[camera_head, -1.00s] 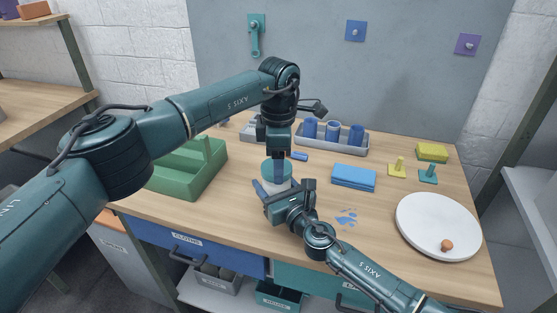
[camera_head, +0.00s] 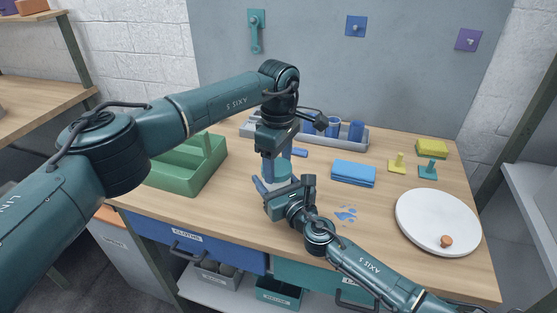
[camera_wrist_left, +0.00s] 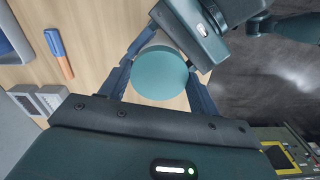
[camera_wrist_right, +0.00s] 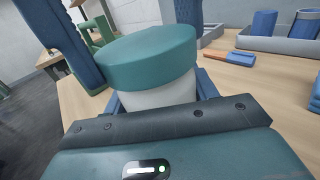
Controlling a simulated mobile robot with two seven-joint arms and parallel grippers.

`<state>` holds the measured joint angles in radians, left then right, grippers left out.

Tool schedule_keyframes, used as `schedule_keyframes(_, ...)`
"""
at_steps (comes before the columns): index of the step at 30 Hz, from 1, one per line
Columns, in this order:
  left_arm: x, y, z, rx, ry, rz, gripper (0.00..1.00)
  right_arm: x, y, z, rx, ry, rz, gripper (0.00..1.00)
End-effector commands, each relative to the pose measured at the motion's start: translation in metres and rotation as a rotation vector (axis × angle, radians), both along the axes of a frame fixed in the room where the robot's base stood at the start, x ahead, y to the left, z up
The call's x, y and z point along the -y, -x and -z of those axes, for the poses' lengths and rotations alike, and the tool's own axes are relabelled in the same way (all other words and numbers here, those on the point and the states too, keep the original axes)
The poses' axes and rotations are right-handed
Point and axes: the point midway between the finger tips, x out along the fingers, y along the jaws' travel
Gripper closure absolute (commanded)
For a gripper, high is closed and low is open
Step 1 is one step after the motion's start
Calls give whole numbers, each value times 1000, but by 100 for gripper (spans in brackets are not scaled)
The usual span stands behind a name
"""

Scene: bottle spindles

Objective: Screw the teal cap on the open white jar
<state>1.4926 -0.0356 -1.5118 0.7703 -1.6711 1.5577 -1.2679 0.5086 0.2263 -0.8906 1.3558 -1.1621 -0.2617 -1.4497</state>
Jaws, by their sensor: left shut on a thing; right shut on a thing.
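In the right wrist view the cap (camera_wrist_right: 147,55) covers the jar top with no clear gap. My left gripper (camera_head: 278,165) comes from above and is shut on the cap; its blue fingers flank the cap (camera_wrist_left: 160,73) in the left wrist view. My right gripper (camera_head: 268,191) comes in low from the front and is shut on the jar body, below the cap. The jar stands at the table's front middle.
A green caddy (camera_head: 170,180) stands left. A grey tray (camera_head: 352,146) with blue cups is behind. A blue-orange marker (camera_wrist_left: 59,54) lies nearby. Blue cloths (camera_head: 353,174), yellow and teal pegs and a white plate (camera_head: 425,228) are right. A blue splash (camera_head: 346,213) marks the table.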

Motion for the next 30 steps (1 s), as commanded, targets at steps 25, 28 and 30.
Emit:
schedule_keyframes(25, -5, 2, 0, 2, 0, 1493, 59, 0, 0, 1, -2, 1, 0, 100)
schedule_keyframes(28, -5, 2, 0, 1, 1, 1494, 59, 0, 0, 1, -2, 1, 0, 100)
schedule_keyframes(30, -5, 2, 0, 1, 1, 1493, 59, 0, 0, 1, -2, 1, 0, 100)
